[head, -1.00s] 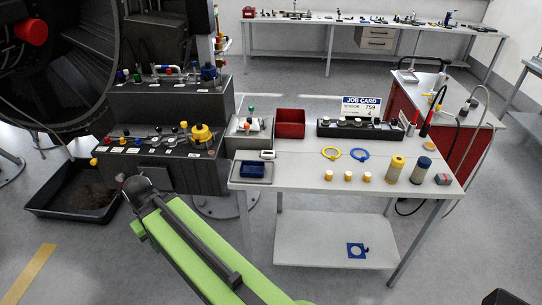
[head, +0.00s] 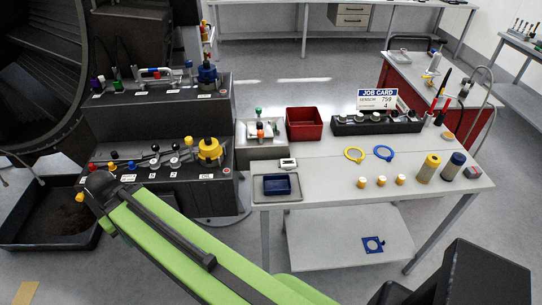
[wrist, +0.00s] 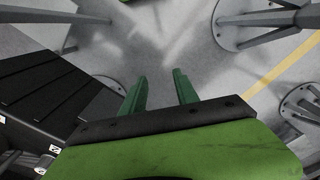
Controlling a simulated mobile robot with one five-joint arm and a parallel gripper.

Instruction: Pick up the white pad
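I cannot single out the white pad for sure. A small white block (head: 288,163) with a dark mark lies on the workbench (head: 325,177) in the head view, behind a grey tray (head: 275,198). A grey-white box (head: 262,152) behind it holds small items with green, orange and white parts. In the wrist view my gripper (wrist: 159,76) has its two green fingers apart with nothing between them. Bare grey floor shows beyond them. The gripper's fingers do not show in the head view.
The grey tray holds a blue box (head: 277,185). A red bin (head: 304,124), a black rack (head: 376,124), yellow and blue rings, small yellow-topped pieces and two cylinders share the bench. Black control consoles (head: 165,190) stand left. In the wrist view, stand legs (wrist: 262,20) rise around the floor.

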